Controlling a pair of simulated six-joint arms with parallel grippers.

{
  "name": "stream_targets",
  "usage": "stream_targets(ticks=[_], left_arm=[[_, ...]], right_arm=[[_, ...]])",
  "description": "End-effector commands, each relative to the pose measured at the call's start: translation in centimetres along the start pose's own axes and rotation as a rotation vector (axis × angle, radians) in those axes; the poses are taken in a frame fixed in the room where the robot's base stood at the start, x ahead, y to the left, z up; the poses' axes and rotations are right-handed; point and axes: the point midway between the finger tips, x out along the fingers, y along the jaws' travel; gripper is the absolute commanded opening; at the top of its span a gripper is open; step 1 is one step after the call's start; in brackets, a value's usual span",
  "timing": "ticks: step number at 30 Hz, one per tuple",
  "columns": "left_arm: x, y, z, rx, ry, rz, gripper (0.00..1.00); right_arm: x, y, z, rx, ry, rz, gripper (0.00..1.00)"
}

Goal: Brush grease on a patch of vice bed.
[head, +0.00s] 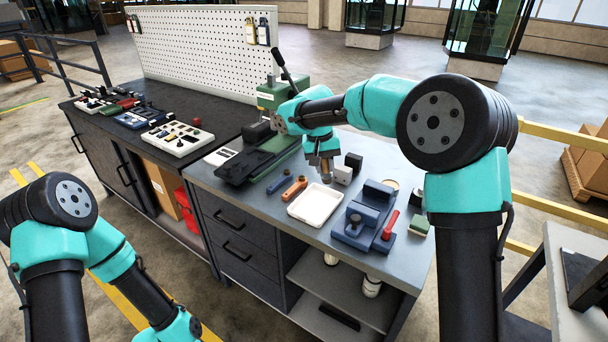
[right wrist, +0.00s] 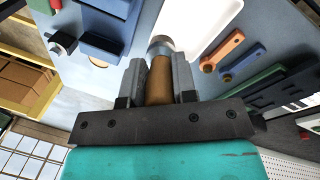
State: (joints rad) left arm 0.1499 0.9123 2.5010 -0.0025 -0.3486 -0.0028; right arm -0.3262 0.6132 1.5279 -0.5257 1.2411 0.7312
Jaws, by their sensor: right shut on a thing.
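My right gripper (head: 325,172) hangs over the bench near the white tray. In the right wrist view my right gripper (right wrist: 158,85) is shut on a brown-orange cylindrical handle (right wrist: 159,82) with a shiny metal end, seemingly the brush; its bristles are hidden. A blue vice-like block (head: 362,226) with a red handle (head: 391,224) stands on the bench, right of the tray; blue parts (right wrist: 105,25) show at the top of the wrist view. I cannot tell which surface is the grease patch. My left gripper is out of view; only its arm shows.
The white tray (head: 315,205) lies on the grey bench, with an orange tool (head: 294,188) and a blue tool (head: 279,181) to its left. A green-and-black machine (head: 258,158) stands behind these. A small green-topped block (head: 419,225) is near the right edge. A pegboard (head: 205,50) rises behind.

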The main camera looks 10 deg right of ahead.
Motion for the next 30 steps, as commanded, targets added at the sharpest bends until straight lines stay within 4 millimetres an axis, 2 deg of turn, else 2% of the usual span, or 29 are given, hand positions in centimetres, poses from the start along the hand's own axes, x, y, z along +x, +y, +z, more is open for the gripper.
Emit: stream_targets(ticks=[3, 9, 15, 19, 24, 30], left_arm=[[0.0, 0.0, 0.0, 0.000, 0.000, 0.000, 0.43], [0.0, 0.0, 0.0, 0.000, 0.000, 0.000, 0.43], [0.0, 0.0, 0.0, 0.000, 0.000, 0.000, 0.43], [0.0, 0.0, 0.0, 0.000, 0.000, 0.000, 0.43], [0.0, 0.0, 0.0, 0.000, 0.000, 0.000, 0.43], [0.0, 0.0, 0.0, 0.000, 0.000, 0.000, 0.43]], right_arm=[[1.5, 3.4, -2.9, 0.054, 0.001, 0.013, 0.02], [3.9, 9.5, -7.2, 0.143, 0.003, 0.037, 0.02], [6.5, 16.1, -10.4, 0.229, 0.004, 0.061, 0.02], [7.9, 19.9, -11.8, 0.275, 0.004, 0.078, 0.02], [9.0, 23.0, -12.6, 0.313, 0.004, 0.089, 0.02], [9.2, 23.7, -12.8, 0.320, 0.004, 0.092, 0.02]])
